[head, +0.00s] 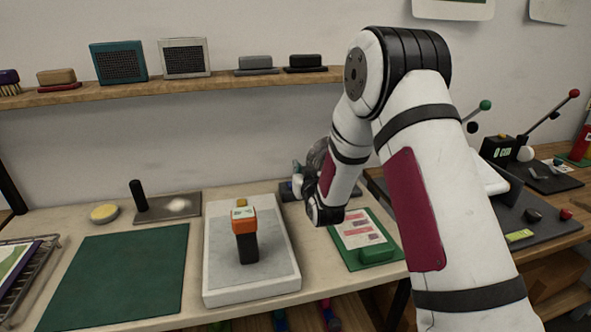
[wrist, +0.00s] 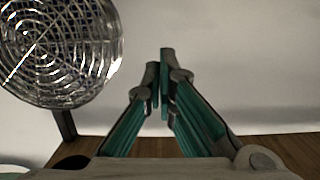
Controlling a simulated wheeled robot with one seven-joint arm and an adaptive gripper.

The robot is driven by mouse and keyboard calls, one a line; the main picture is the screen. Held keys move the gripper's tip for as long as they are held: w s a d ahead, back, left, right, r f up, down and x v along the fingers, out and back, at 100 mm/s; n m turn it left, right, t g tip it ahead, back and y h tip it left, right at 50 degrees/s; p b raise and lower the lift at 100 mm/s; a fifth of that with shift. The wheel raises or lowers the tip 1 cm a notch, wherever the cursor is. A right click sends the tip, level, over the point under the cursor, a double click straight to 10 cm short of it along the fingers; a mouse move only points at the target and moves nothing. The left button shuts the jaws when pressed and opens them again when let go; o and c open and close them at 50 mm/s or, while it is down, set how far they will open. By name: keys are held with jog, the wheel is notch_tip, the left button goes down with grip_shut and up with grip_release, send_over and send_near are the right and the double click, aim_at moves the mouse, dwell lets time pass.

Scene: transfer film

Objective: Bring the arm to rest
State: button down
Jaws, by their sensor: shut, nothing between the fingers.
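My arm (head: 430,180) is bent over the right part of the workbench, its elbow high and its forearm folded down. In the wrist view my gripper (wrist: 160,95) has its two green fingers together at the tips, with nothing between them. In the head view the fingers are hidden behind my forearm and wrist. The gripper faces the pale wall. A round caged object (wrist: 62,50), like a fan or lamp grille, stands to the left of the fingers, apart from them.
A white tray (head: 285,282) bears an orange and black tool (head: 245,238). A green mat (head: 75,305) lies at left, and a green clipboard (head: 392,242) lies near my wrist. A shelf (head: 215,80) with brushes and blocks runs behind. Levers (head: 545,118) stand at right.

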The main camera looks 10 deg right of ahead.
jog(key=s+r+g, duration=0.3)
jog(key=s+r, duration=0.4)
jog(key=s, duration=0.2)
jog(key=s+r+g, duration=0.3)
jog(key=s+r, duration=0.3)
jog(key=s, duration=0.3)
jog(key=s+r+g, duration=0.1)
jog(key=s+g, duration=0.4)
jog(key=s, duration=2.5)
jog(key=shift+a+g, duration=0.4)
